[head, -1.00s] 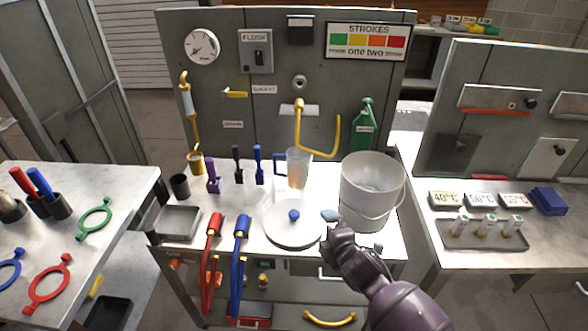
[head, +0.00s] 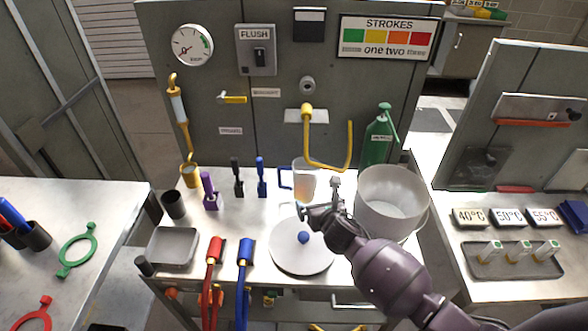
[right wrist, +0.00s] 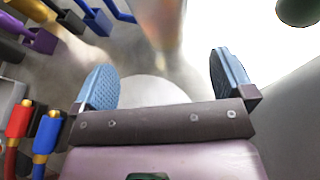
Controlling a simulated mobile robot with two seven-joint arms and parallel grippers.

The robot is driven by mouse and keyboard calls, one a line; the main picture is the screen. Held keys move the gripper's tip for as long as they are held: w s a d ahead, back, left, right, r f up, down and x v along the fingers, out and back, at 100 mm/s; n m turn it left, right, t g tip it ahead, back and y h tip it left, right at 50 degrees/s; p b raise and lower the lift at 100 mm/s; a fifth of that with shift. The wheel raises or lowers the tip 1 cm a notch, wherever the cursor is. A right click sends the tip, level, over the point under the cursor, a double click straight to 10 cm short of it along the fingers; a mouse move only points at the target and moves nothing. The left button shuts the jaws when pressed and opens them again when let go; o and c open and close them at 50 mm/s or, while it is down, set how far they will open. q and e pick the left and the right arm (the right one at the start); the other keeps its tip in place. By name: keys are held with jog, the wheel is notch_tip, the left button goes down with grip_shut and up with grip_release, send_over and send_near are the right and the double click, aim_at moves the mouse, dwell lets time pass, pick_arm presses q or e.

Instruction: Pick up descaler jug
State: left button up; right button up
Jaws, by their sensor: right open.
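A clear jug (head: 304,182) with orange liquid and a blue handle on its left side stands upright on the white bench top, under the yellow spout. My right gripper (head: 319,198) is just in front of the jug, open and empty, and partly covers its lower part. In the right wrist view the two blue finger pads stand wide apart, and the blurred jug (right wrist: 160,22) is ahead, beyond and between them. A gap shows between pads and jug. My left gripper is not in view.
A white bucket (head: 388,205) stands close to the right of my gripper. A round white lid (head: 300,257) with a blue knob lies below it. A green bottle (head: 375,145), yellow spout (head: 308,135) and several coloured tools (head: 262,178) are nearby.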

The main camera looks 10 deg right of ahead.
aim_at(308, 192)
jog(key=shift+w, duration=0.25)
jog(key=b+x, duration=0.1)
jog(key=x, duration=0.3)
jog(key=shift+w+f, duration=0.2)
jog(key=shift+w, duration=0.05)
jog(key=shift+w+f, duration=0.25)
jog(key=shift+w, duration=0.3)
jog(key=shift+f+b+x, duration=0.2)
jog(key=shift+b+x, duration=0.7)
jog(key=shift+x, duration=1.45)
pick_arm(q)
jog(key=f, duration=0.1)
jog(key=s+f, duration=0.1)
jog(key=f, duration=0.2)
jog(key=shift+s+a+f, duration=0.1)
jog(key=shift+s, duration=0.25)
pick_arm(e)
jog(key=shift+s+d, duration=0.1)
jog(key=shift+c, duration=0.5)
jog(key=c, duration=0.4)
jog(key=shift+r, duration=0.1)
jog(key=c, duration=0.6)
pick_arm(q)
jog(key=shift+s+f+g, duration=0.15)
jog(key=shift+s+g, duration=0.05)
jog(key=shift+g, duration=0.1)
pick_arm(e)
jog(key=shift+c, duration=0.2)
